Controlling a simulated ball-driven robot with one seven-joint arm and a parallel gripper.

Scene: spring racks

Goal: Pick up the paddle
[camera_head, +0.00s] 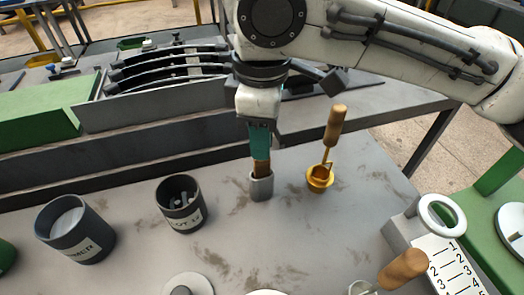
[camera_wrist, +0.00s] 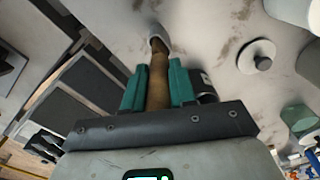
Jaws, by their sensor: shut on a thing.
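My gripper (camera_head: 261,150) has teal fingers and points down over the grey table. It is shut on a brown wooden handle (camera_head: 262,168), which I take to be the paddle. The handle's lower end meets a small grey cup-like piece (camera_head: 261,187); I cannot tell whether it stands in this piece or is joined to it. In the wrist view the handle (camera_wrist: 158,80) runs between the two teal pads of my gripper (camera_wrist: 158,88), its far end at the pale grey piece. The pads hide part of the handle.
A brass ladle-like tool (camera_head: 320,178) with a wooden handle stands close on the right. Two dark labelled pots, one (camera_head: 182,205) nearer and one (camera_head: 75,232) farther, stand left. A rack of curved dark leaves (camera_head: 165,70) is behind. A numbered white board (camera_head: 450,265) lies front right.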

